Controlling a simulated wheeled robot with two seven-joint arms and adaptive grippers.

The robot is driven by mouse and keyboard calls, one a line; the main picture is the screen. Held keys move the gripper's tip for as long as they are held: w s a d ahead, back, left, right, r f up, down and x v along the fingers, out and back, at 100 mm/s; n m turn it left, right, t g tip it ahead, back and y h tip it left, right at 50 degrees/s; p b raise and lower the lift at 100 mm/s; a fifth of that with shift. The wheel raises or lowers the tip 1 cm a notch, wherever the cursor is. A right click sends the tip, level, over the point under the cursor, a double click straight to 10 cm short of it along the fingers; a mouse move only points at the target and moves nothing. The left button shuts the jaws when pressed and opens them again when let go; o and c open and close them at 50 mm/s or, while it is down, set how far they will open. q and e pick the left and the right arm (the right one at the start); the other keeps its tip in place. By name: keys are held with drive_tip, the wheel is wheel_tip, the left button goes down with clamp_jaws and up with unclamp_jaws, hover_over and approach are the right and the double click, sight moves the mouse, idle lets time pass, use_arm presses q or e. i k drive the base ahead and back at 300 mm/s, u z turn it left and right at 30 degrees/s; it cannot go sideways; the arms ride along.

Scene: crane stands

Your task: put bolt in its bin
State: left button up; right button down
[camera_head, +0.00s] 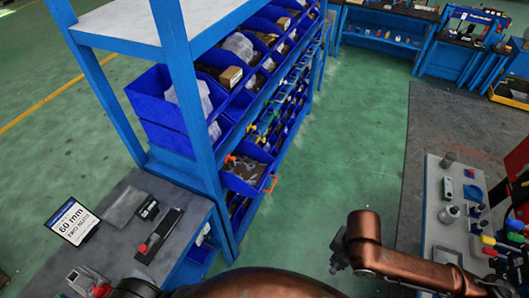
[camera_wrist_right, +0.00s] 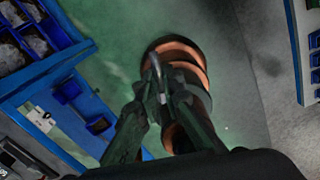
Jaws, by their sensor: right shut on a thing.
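My right gripper (camera_head: 341,257) is at the lower right of the head view, over the green floor and well to the right of the rack. In the right wrist view its fingertips (camera_wrist_right: 157,88) are closed on a small grey metal piece, the bolt (camera_wrist_right: 155,66), which shows between them. The bolt cannot be made out in the head view. Blue bins (camera_head: 150,104) stand in tiers on the blue rack, several holding parts or bagged items. I cannot tell which bin is the bolt's. My left gripper is not seen.
A grey bench (camera_head: 190,232) at lower left holds a "60 mm" sign (camera_head: 73,221) and small tools. A tool table (camera_head: 437,215) with bottles stands at the right. Blue workbenches (camera_head: 384,43) line the back. Green floor (camera_head: 345,140) lies free between rack and tables.

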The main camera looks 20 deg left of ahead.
sight(247, 172)
drive_tip(key=i, duration=1.3)
drive_tip(key=u, duration=2.75)
